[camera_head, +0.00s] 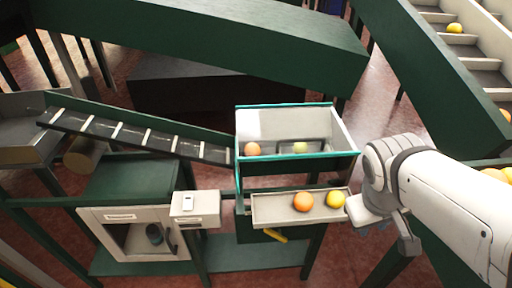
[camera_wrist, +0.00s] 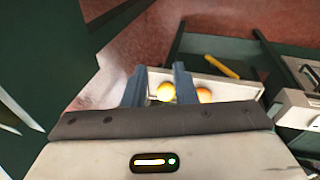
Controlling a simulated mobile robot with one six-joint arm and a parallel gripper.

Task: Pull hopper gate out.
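The hopper (camera_head: 348,138) is an open box with pale inner walls and a teal rim; an orange fruit and a yellow-green one lie inside. A shallow pale tray (camera_head: 270,210) below it holds an orange and a yellow fruit. A yellow bar (camera_head: 275,235) sticks out under the tray and also shows in the wrist view (camera_wrist: 222,66). I cannot tell for sure which part is the gate. My gripper (camera_wrist: 159,70) has its fingers apart, at the right end of the tray; the tray's near end shows between and beyond them. In the head view my wrist partly hides the fingers.
A slatted chute (camera_head: 130,133) runs down to the hopper's left side. A pale cabinet (camera_head: 95,225) with an opening and a small box (camera_head: 195,206) stand left of the tray. A large green beam (camera_head: 220,35) crosses behind. Another stepped conveyor (camera_head: 470,50) rises at right.

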